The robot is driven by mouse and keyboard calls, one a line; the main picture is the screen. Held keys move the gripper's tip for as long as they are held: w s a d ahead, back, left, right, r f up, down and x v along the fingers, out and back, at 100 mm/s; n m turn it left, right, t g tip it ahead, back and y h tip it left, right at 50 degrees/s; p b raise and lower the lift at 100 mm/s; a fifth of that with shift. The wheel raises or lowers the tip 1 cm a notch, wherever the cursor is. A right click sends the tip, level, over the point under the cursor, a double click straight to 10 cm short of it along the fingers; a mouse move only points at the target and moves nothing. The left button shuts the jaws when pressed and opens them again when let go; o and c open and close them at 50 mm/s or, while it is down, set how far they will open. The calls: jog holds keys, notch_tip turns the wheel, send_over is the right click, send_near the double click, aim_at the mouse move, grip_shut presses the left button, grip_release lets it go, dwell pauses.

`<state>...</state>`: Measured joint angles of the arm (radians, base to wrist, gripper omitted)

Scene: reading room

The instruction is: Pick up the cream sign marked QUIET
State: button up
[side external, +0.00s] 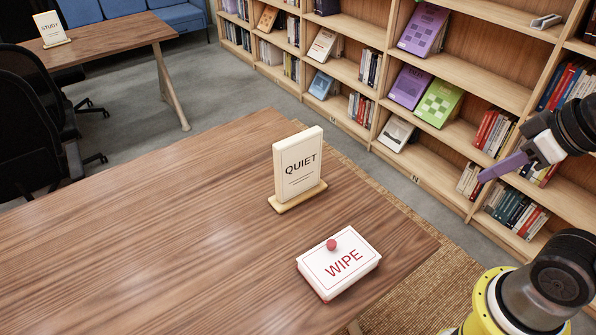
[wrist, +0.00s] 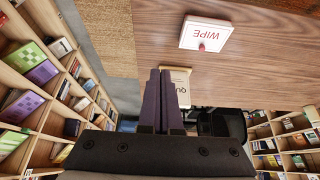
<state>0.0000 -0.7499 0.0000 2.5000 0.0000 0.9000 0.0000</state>
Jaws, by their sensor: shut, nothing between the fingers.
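The cream sign marked QUIET (side external: 298,164) stands upright on its wooden base on the brown table (side external: 150,220). In the wrist view the sign (wrist: 179,75) appears upside down, partly hidden behind my fingers. My gripper (side external: 482,179) is at the right of the side view, in the air in front of the bookshelves and well apart from the sign. Its purple fingers also show in the wrist view (wrist: 161,72), shut with nothing between them.
A white box marked WIPE (side external: 338,263) with a red knob sits on the table near the sign, toward the table's corner. Bookshelves (side external: 420,182) line the far side. Another table (side external: 110,36) holds a STUDY sign (side external: 50,29). Black chairs (side external: 35,125) stand at the left. The table's left part is clear.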

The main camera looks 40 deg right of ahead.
jog(key=o, duration=1)
